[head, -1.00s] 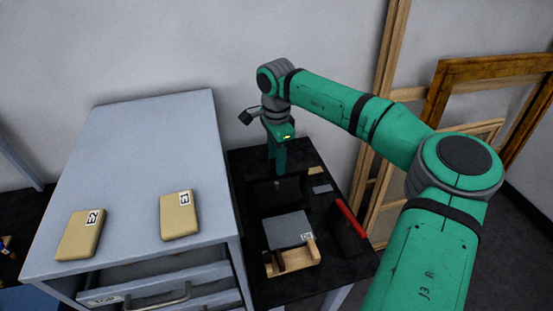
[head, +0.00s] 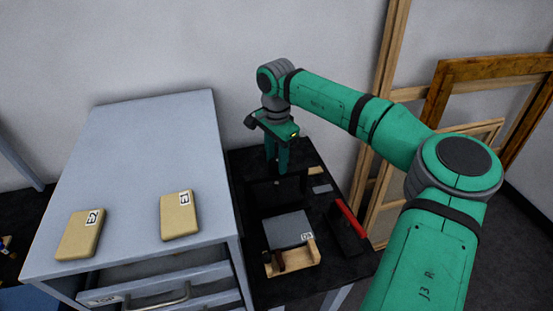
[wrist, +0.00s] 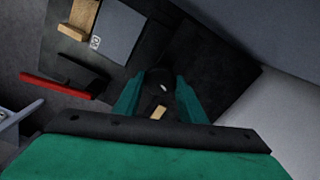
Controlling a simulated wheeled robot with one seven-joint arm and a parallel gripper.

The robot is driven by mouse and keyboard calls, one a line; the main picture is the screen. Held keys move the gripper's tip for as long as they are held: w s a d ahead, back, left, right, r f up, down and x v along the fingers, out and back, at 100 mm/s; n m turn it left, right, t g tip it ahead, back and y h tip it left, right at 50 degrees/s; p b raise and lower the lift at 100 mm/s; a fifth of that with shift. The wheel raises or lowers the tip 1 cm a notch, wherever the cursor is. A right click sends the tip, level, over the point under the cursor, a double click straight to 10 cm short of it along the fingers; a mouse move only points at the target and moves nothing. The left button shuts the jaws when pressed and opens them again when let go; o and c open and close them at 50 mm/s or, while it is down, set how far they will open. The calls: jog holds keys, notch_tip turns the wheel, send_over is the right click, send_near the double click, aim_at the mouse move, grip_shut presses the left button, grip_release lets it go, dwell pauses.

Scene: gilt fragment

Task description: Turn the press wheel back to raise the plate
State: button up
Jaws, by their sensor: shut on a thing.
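My gripper (head: 277,168) points down over the dark press (head: 262,192) at the back of the black bench. In the wrist view its two green fingers (wrist: 160,90) are shut on a dark round part, the press wheel (wrist: 158,76), one finger on each side. In the head view the wheel is mostly hidden by the fingers. The press plate is dark and hard to make out below the wheel, so its height cannot be told.
A grey flat slab (head: 288,229) with a label lies in a wooden holder (head: 296,263) in front of the press. A red-edged dark block (head: 348,222) stands to its right. A grey cabinet (head: 150,130) with two tan blocks is at left. Wooden frames (head: 440,100) lean at right.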

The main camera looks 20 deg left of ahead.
aim_at(277, 162)
jog(key=o, duration=1.1)
jog(key=shift+w+d, duration=0.1)
jog(key=shift+c, duration=0.2)
notch_tip(277, 162, up, 11)
jog(key=shift+f, duration=0.1)
